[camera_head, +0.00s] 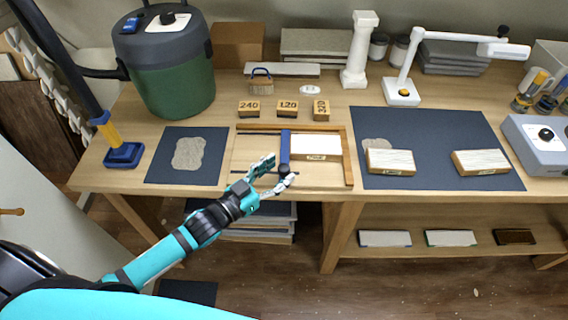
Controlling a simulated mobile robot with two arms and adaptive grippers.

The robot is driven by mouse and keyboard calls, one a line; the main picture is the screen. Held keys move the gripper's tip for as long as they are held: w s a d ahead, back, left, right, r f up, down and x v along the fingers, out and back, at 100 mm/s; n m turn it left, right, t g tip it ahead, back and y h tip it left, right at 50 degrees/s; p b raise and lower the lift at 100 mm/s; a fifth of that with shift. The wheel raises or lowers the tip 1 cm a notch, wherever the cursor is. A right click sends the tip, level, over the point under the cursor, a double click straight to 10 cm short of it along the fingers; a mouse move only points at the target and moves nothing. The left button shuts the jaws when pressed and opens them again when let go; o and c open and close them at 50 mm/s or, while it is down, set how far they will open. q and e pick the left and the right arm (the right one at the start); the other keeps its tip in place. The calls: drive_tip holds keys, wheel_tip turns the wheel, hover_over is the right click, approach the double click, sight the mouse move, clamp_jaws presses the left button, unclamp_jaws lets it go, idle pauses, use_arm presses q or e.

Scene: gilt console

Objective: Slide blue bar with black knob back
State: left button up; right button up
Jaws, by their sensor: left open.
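The blue bar (285,146) stands across a wooden frame (349,165) on the bench, running front to back. Its black knob (284,169) is at the bar's front end. My left gripper (282,170) is open, with its two fingers on either side of the knob. I cannot tell whether the fingers touch it. A pale block (316,146) labelled on its front edge lies in the frame, just right of the bar. My right gripper is not in view.
Dark mats (455,125) lie on both sides of the frame, the right one with wooden blocks (390,162). Several numbered blocks (287,108) sit behind it. A green vacuum canister (165,85) stands at back left and a white lamp (403,92) at back right.

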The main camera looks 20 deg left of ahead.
use_arm(q)
drive_tip(key=shift+x, duration=1.25)
clamp_jaws()
